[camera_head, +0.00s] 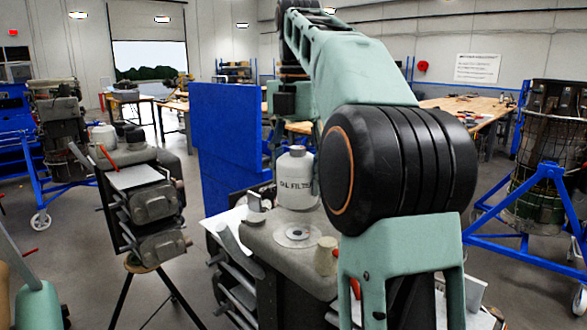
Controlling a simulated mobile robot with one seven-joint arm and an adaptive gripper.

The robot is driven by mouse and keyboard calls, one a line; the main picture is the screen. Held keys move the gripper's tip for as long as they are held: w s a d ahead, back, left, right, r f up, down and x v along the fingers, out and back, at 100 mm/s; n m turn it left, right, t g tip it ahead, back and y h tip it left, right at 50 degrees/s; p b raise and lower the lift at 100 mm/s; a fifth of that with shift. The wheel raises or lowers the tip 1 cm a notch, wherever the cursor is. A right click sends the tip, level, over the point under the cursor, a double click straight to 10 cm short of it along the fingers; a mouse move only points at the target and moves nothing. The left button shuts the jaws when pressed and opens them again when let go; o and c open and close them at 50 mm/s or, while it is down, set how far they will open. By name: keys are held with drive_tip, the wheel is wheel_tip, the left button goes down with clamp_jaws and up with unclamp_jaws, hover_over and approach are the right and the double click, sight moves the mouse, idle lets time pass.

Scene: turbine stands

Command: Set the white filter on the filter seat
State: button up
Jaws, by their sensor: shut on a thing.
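The white filter (296,183), marked OIL FILTER, is upright at the middle of the view. The filter seat (298,234), a pale round disc with a small dark centre, is on top of the grey turbine stand housing (262,240). The filter shows above and behind the seat in the picture, apart from it; I cannot tell the gap in height. My gripper (296,147) points down at the filter's top and is shut on it. My arm partly hides the gripper, and the fingertips are hard to make out.
A blue panel (226,135) rises behind. A second stand (140,190) with a white canister (104,136) is at left. A blue-framed engine stand (545,180) is at right. My arm covers the right centre.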

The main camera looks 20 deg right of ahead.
sight(298, 205)
drive_tip(key=shift+s+f, duration=0.15)
drive_tip(key=shift+f, duration=1)
drive_tip(key=shift+f+b, duration=0.6)
drive_tip(key=shift+f, duration=0.6)
drive_tip(key=shift+f+p, duration=0.4)
drive_tip(key=shift+f, duration=0.35)
drive_tip(key=shift+f, duration=0.4)
drive_tip(key=shift+f, duration=0.2)
